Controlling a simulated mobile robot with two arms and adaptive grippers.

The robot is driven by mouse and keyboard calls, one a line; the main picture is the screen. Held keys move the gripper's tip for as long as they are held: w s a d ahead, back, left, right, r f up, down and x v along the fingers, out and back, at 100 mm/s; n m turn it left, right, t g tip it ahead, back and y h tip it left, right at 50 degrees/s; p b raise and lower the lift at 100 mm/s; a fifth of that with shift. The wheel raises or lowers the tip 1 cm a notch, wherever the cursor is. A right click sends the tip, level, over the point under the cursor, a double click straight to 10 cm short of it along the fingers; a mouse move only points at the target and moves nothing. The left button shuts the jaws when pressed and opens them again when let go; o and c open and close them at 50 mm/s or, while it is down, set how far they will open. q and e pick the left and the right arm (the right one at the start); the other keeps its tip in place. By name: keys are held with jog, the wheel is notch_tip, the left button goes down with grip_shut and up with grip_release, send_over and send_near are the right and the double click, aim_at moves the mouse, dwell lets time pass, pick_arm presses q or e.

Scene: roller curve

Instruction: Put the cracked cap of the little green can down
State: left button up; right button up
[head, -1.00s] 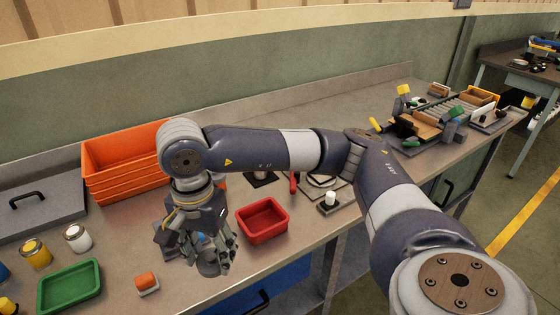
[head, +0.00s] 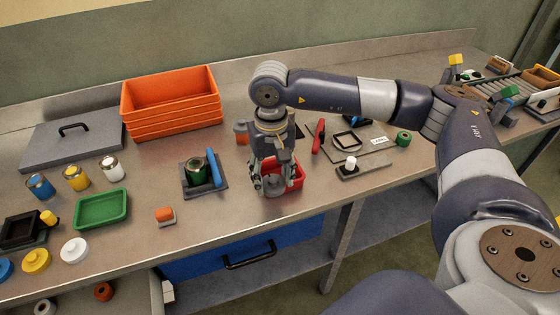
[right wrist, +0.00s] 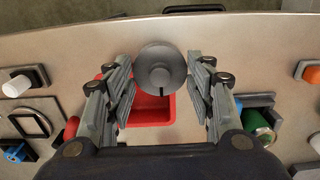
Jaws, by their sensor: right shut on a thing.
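My right gripper (head: 270,185) is shut on a grey round cap (right wrist: 161,70) with a raised knob. A short dark line at the cap's rim in the right wrist view looks like the crack. The gripper (right wrist: 160,85) holds the cap above or at the edge of the red tray (right wrist: 150,112); I cannot tell how high. In the head view the red tray (head: 296,176) is partly hidden behind the gripper. The little green can (head: 197,174) stands in a dark holder with a blue part, left of the gripper. My left gripper is not in view.
Orange stacked bins (head: 170,105) stand at the back. A green tray (head: 102,209), paint cans and an orange-topped block (head: 165,214) are to the left. A plate with a white knob (head: 352,163) is right of the red tray. Bare bench lies in front of the orange bins.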

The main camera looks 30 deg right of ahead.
jog(key=w+d, duration=0.1)
jog(key=w+d+p, duration=0.1)
jog(key=w+d, duration=0.1)
jog(key=w+d+p, duration=0.1)
jog(key=w+d, duration=0.1)
jog(key=shift+w+d+f, duration=0.15)
jog(key=shift+f, duration=0.2)
notch_tip(320, 180, down, 3)
jog(key=shift+r+p, duration=0.2)
jog(key=shift+p, duration=0.55)
jog(key=shift+f, duration=0.5)
jog(key=shift+f+b, duration=0.65)
jog(key=shift+b, duration=0.05)
jog(key=o, duration=0.5)
jog(key=shift+r, duration=0.1)
